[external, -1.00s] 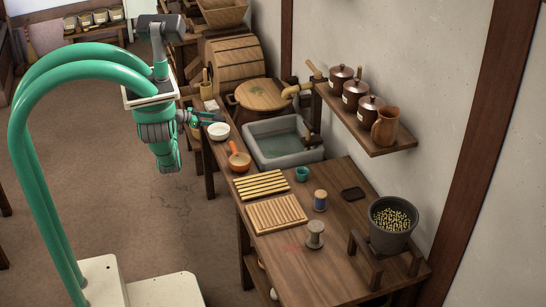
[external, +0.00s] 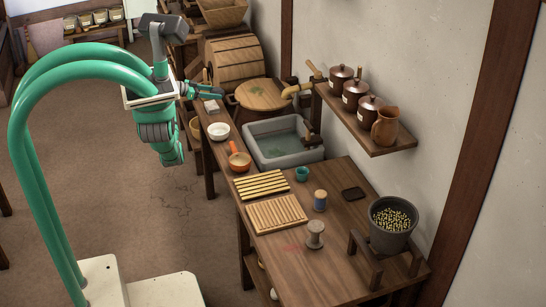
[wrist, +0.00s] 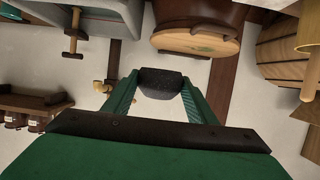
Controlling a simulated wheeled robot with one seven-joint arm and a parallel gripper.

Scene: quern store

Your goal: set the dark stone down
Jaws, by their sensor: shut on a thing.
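The dark stone (wrist: 162,82) is a rough, almost black block with a flat top edge. In the wrist view it sits between the tips of my green gripper's fingers (wrist: 157,92), touching both. In the external view my gripper (external: 217,92) is raised over the far end of the side bench, left of the round wooden lid. The stone is too small to make out clearly there. It is held in the air, and I see no surface touching it.
A pale block (external: 211,106) and a white bowl (external: 218,131) are on the bench below. An orange-handled pan (external: 239,161) is nearer. A round-lidded wooden tub (external: 263,95) and a grey basin (external: 284,145) stand to the right. The near table has slatted racks (external: 277,214) and spools.

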